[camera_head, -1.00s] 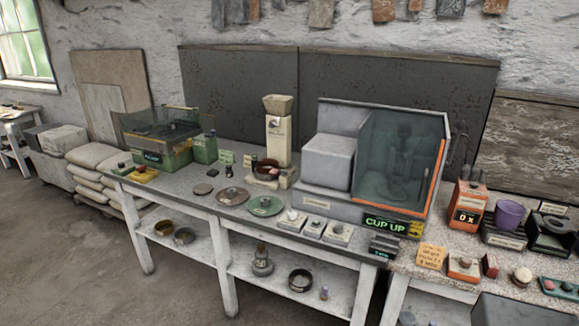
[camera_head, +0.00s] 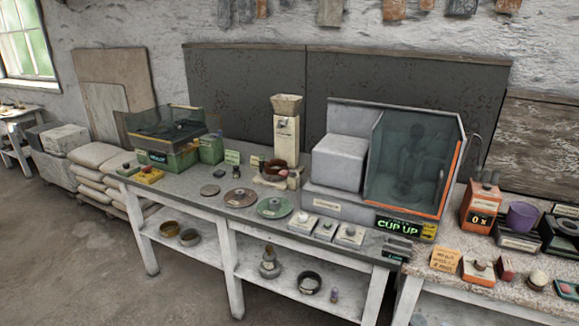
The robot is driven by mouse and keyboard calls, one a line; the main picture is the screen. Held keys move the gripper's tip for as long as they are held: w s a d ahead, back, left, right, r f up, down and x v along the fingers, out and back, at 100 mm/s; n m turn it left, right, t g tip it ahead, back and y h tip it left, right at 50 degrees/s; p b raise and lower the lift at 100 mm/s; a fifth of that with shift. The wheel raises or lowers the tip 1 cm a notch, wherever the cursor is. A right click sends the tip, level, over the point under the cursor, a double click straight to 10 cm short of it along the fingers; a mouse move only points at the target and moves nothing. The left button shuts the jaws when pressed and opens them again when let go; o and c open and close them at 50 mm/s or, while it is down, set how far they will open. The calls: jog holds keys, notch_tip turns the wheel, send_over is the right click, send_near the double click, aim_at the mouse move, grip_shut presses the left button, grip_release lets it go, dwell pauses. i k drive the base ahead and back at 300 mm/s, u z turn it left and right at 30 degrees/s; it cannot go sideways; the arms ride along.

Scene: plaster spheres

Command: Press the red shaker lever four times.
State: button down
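An orange-red box (camera_head: 480,207) stands at the right of the bench, with dark knobs on top and a small display (camera_head: 480,221) that seems to read "0x". A low orange box (camera_head: 478,268) with a dark knob (camera_head: 480,264) sits nearer the front edge, beside a small red block (camera_head: 507,268). I cannot tell which part is the red shaker lever. A purple cup (camera_head: 522,216) stands just right of the display box. My gripper is not in view.
A grey machine with a glass-fronted chamber (camera_head: 408,160) and a green "CUP UP" sign (camera_head: 398,226) stands left of the orange-red box. An orange note (camera_head: 445,258) stands near the front edge. The floor (camera_head: 90,260) at front left is clear.

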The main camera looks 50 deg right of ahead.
aim_at(283, 172)
jog(key=z, duration=0.05)
jog(key=i, duration=1)
